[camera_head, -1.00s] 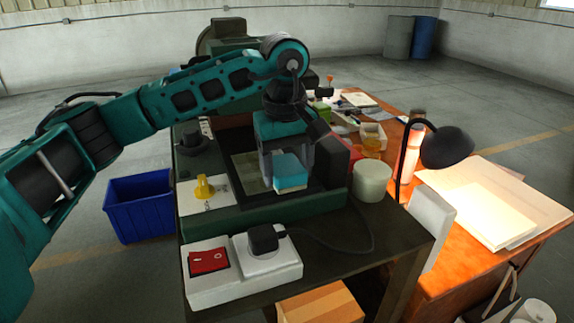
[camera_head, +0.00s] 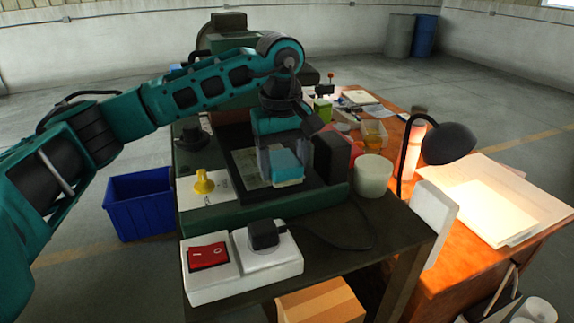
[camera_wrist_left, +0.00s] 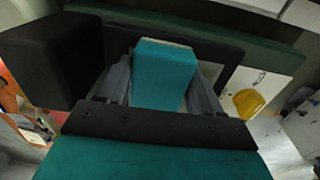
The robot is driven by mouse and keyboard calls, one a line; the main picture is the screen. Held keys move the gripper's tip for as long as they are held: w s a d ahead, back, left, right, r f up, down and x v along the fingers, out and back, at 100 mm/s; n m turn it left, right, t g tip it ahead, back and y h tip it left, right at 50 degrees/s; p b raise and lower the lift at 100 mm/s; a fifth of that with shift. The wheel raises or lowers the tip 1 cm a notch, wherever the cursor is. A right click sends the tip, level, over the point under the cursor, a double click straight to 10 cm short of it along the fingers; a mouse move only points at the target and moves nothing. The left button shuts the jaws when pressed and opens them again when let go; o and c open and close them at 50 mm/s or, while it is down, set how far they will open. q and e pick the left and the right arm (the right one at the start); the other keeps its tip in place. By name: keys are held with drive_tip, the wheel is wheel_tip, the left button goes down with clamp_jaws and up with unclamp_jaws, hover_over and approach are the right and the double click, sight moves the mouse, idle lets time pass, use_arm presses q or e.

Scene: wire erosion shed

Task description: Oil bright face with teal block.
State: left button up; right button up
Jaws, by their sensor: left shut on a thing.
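A teal block (camera_head: 286,165) with a pale lower layer is held in my left gripper (camera_head: 284,168). In the left wrist view the teal block (camera_wrist_left: 163,75) sits between the two grey fingers of my left gripper (camera_wrist_left: 160,82), which are shut on it. The block is low over the dark-framed bed of the green machine, at the right part of a grey plate (camera_head: 247,168) that looks like the bright face. I cannot tell whether the block touches the plate. My right gripper is not in view.
A black block (camera_head: 333,155) stands right beside the gripper. A switch box with a red rocker (camera_head: 208,256) and black plug (camera_head: 264,234) is in front. A lamp (camera_head: 448,144) stands over the orange desk.

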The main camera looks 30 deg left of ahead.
sight(257, 166)
use_arm(q)
drive_tip(key=shift+w+a+p, duration=0.4)
drive_tip(key=shift+w+a, duration=1.35)
drive_tip(key=shift+a, duration=0.15)
drive_tip(key=shift+w+a+p, duration=0.7)
drive_tip(key=shift+w+a, duration=0.85)
drive_tip(key=shift+a, duration=0.3)
drive_tip(key=shift+w+a, duration=0.7)
drive_tip(key=shift+a, duration=0.2)
drive_tip(key=shift+s+a+r, duration=0.1)
drive_tip(key=shift+s+a, duration=0.4)
drive_tip(key=shift+a, duration=0.15)
drive_tip(key=shift+s+d, duration=0.35)
drive_tip(key=shift+s, duration=0.2)
drive_tip(key=shift+s+d, duration=0.65)
drive_tip(key=shift+d, duration=0.25)
drive_tip(key=shift+s+d+f, duration=0.2)
drive_tip(key=shift+s+d, duration=1.6)
drive_tip(key=shift+d, duration=0.25)
drive_tip(key=shift+s+d+r, duration=0.1)
drive_tip(key=shift+s+d, duration=1.8)
drive_tip(key=shift+d, duration=0.3)
drive_tip(key=shift+s+a+b, duration=0.35)
drive_tip(key=shift+s+a, duration=0.3)
drive_tip(key=shift+a, duration=0.05)
drive_tip(key=shift+w+a, duration=1.2)
drive_tip(key=shift+a, duration=0.1)
drive_tip(key=shift+w+a, duration=1.3)
drive_tip(key=shift+a, duration=0.15)
